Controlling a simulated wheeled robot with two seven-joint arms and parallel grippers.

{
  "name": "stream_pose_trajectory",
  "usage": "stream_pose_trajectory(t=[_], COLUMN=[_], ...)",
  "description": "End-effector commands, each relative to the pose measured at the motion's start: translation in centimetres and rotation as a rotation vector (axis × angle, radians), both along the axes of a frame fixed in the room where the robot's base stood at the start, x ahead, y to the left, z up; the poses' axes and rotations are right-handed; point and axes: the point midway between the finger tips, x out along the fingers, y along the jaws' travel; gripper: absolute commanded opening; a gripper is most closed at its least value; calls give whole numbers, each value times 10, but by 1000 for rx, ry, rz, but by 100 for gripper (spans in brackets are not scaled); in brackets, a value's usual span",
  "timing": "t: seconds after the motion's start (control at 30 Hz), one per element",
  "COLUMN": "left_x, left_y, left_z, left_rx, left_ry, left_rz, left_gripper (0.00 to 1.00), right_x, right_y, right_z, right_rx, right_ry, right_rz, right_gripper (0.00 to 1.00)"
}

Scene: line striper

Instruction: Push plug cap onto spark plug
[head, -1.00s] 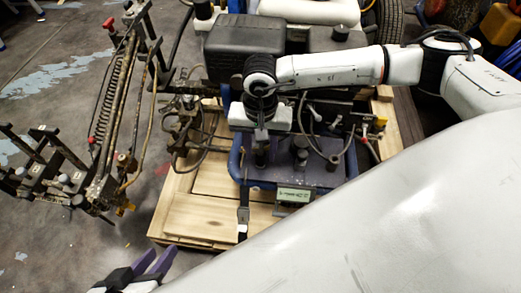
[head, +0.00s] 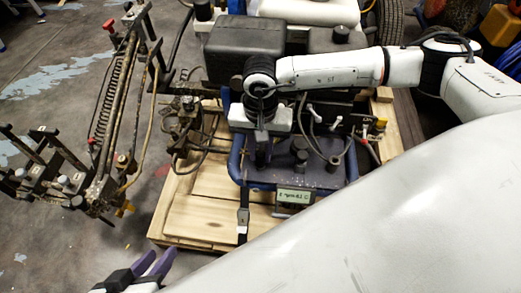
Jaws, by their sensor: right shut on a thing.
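My right arm reaches in from the right over the line striper's engine. Its gripper (head: 262,156) points down above the purple engine plate (head: 315,176). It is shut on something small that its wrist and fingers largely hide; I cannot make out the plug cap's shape. A dark cable (head: 307,130) curves down beside this gripper. The spark plug cannot be told apart among the dark parts below, so I cannot tell whether cap and plug touch. My left gripper (head: 153,263), with purple fingers, is open and empty at the bottom left, away from the engine.
The striper stands on a wooden pallet (head: 195,212). A black box-shaped cover (head: 244,38) lies behind my right wrist. A frame with a long spring and hoses (head: 118,95) stands to the left. Several small knobs and a green-labelled box (head: 293,196) sit near the plate. The floor at lower left is clear.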

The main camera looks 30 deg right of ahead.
Motion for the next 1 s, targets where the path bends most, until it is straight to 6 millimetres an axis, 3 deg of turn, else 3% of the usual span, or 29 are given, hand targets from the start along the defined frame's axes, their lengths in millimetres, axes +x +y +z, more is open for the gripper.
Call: stream_pose_trajectory(t=[1.0], left_x=[0], left_y=[-1], left_z=[15], left_rx=[-1], left_ry=[-1], left_rz=[0], left_gripper=[31], right_x=[1], right_y=[0], right_z=[22], right_rx=[1], right_ry=[-2], right_rz=[0], right_gripper=[1])
